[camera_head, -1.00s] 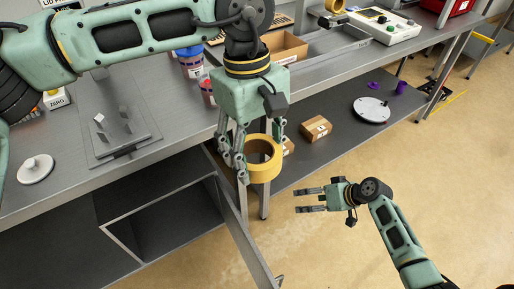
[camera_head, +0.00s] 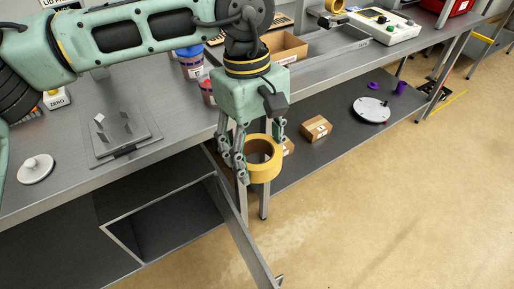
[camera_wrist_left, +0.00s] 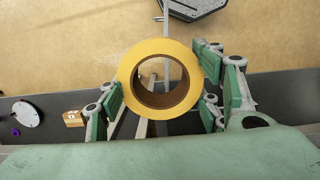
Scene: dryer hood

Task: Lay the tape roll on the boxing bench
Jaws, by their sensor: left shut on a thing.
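My left gripper (camera_head: 257,158) is shut on a yellow tape roll (camera_head: 264,171) and holds it in the air just in front of the bench's front edge. In the left wrist view the tape roll (camera_wrist_left: 160,109) sits between the green fingers, with its brown core hole facing the camera. A grey metal bench (camera_head: 170,95) runs along the left and back; I cannot tell whether it is the boxing bench. My right gripper is not in view.
On the bench are a plate fixture (camera_head: 122,140), a white round lid (camera_head: 36,168), an open cardboard box (camera_head: 287,47) and a white control unit (camera_head: 384,27). The shelf below holds a small carton (camera_head: 316,128) and a white disc (camera_head: 371,110).

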